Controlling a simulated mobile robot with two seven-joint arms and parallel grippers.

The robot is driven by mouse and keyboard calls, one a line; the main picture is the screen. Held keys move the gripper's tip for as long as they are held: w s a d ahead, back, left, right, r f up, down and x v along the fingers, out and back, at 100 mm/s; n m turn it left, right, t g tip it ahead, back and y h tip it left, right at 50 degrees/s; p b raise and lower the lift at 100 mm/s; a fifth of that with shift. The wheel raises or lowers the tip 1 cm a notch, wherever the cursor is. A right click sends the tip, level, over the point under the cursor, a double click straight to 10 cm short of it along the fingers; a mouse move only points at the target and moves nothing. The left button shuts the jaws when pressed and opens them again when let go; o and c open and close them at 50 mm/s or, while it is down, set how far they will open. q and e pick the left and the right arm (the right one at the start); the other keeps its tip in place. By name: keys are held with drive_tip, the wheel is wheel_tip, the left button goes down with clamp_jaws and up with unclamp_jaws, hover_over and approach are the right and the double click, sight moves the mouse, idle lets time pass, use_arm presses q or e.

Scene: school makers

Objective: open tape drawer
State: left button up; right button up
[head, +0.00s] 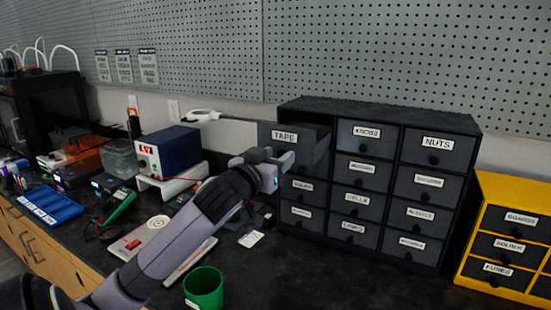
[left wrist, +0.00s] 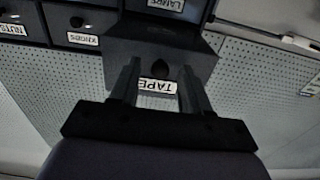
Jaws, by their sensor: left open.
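The tape drawer (head: 283,137) is the top left drawer of the black drawer cabinet (head: 447,195). It stands partly pulled out, ahead of the closed drawers beside it. Its front, with the white TAPE label and a dark knob, shows upside down in the left wrist view (left wrist: 190,52). My left gripper (head: 282,160) is in front of the drawer's lower part. In the wrist view its two fingers (left wrist: 159,82) are apart, on either side of the label and knob. I cannot tell whether they touch the knob. My right gripper is not in view.
A yellow drawer unit (head: 483,185) stands at the right. A green cup (head: 204,288) stands near the front edge. A blue power supply (head: 170,150) and tools crowd the left of the bench. The dark worktop before the cabinet (head: 330,280) is clear.

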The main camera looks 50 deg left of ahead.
use_arm(q)
drive_tip(key=b+v, duration=0.1)
drive_tip(key=v, duration=0.6)
drive_tip(key=shift+s, duration=0.1)
idle(0.6)
